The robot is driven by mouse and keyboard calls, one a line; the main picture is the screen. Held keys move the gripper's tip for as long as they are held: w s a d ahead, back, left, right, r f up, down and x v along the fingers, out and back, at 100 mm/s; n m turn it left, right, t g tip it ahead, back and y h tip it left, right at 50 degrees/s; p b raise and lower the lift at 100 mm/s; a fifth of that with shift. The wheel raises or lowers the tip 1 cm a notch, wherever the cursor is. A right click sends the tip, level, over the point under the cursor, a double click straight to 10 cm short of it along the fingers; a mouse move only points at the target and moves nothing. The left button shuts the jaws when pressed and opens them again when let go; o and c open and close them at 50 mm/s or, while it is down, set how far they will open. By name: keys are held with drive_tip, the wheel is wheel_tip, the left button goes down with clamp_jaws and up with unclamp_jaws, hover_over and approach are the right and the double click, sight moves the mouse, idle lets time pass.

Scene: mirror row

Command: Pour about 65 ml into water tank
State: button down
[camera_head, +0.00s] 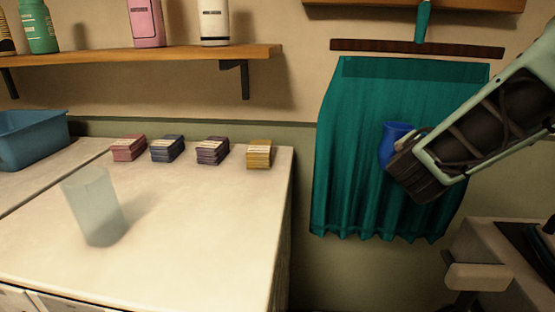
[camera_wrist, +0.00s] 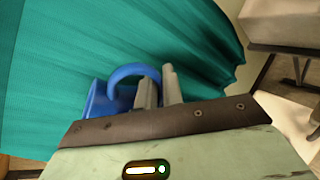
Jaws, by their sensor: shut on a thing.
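A blue jug (camera_head: 393,142) is at the end of my arm, in front of a teal cloth. My gripper (camera_head: 418,145) is shut on it. In the wrist view my gripper (camera_wrist: 158,85) has its fingers closed at the curved handle of the blue jug (camera_wrist: 103,98). The jug looks tilted in the wrist view, and its inside and any water are hidden. A clear, pale container (camera_head: 93,205), which may be the water tank, stands on the white counter (camera_head: 200,230) at the left, well apart from my gripper.
Several small stacks, such as a yellow one (camera_head: 259,154), line the counter's back edge. A blue tub (camera_head: 32,139) is at far left. A wooden shelf (camera_head: 150,54) holds bottles. The teal cloth (camera_head: 345,150) hangs behind the jug. The counter's middle is clear.

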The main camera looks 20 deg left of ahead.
drive_tip(key=s+a+n+y+b, duration=0.2)
drive_tip(key=s+a+n+y, duration=0.1)
drive_tip(key=a, duration=0.8)
drive_tip(key=s+a+n+y+b, duration=0.3)
drive_tip(key=s+a+y, duration=0.1)
drive_tip(key=a, duration=0.7)
drive_tip(key=s+a+f+n+g+y+b, duration=0.1)
drive_tip(key=s+a+y, duration=0.3)
drive_tip(key=a, duration=0.8)
drive_tip(key=shift+s+n+b, duration=0.8)
drive_tip(key=shift+n+b, duration=0.05)
drive_tip(key=shift+n, duration=0.05)
drive_tip(key=s+a+r+n+g+y+b, duration=0.1)
drive_tip(key=s+a+n+y, duration=0.1)
drive_tip(key=s+a, duration=0.4)
drive_tip(key=shift+s+a+g+y+b, duration=0.3)
drive_tip(key=shift+s+a+b, duration=0.05)
drive_tip(key=shift+a, duration=0.3)
